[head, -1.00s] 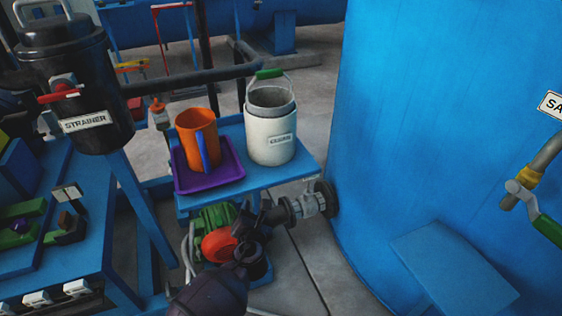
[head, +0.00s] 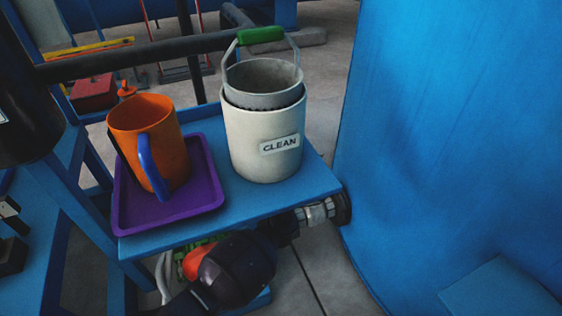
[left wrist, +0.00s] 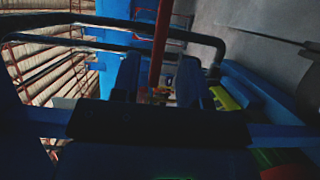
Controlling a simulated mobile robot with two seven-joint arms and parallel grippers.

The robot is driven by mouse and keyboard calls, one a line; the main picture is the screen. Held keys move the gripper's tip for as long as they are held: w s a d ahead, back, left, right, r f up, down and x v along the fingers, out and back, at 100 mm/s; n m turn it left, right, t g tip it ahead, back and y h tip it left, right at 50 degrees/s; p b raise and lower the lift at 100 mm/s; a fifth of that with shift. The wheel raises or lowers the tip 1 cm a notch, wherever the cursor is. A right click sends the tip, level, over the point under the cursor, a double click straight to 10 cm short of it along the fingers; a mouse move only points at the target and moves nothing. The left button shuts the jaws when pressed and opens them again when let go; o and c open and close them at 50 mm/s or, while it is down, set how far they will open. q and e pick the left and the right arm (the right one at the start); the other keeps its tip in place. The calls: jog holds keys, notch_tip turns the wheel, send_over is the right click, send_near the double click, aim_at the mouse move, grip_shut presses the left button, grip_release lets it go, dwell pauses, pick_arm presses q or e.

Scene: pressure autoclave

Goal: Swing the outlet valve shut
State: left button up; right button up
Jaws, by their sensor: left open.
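A metal pipe fitting (head: 318,213), likely the outlet valve, joins the big blue tank (head: 450,130) low on its side, just under the blue shelf (head: 255,205). I cannot make out its handle or how it is set; the shelf and a dark rounded link, likely my arm, hide parts around it. In the left wrist view my left gripper (left wrist: 158,78) shows dark, open fingers with nothing clearly held between them. A red post stands beyond them. The left gripper's fingers cannot be made out in the head view. My right gripper is in neither view.
On the shelf stand a white pail marked CLEAN (head: 262,150) and a purple tray (head: 205,200) holding an orange jug (head: 160,125). A red and green pump (head: 192,262) sits below. A dark pipe (head: 140,55) runs behind. Floor (head: 320,265) shows beside the tank.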

pick_arm(q)
jog(key=shift+w+b, duration=0.95)
jog(key=shift+w, duration=1.75)
grip_shut()
